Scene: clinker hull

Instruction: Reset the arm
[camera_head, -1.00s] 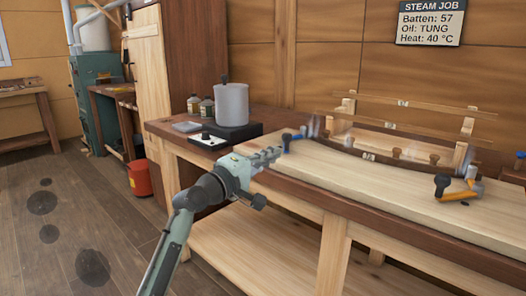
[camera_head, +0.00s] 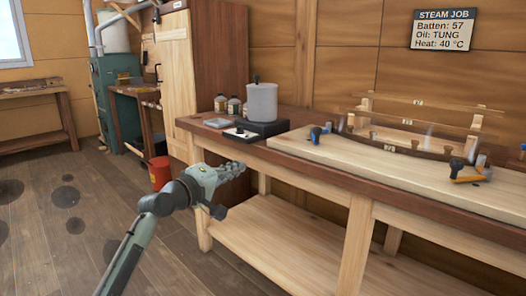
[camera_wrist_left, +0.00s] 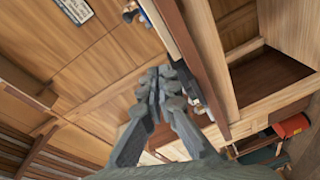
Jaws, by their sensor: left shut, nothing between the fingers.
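My left gripper (camera_head: 232,169) is shut and empty. In the head view it hangs in front of the workbench, near its left end, with the fingers pointing right. In the left wrist view the shut fingers (camera_wrist_left: 163,82) show in the middle, with the bench edge beyond them. My right gripper is in neither current view.
The workbench (camera_head: 330,171) carries a grey pot (camera_head: 262,101) on a dark base, small bottles (camera_head: 227,105), a curved batten jig (camera_head: 400,142) and an orange-handled clamp (camera_head: 467,172). A red bucket (camera_head: 160,172) stands on the floor at left. The lower shelf (camera_head: 270,240) is bare.

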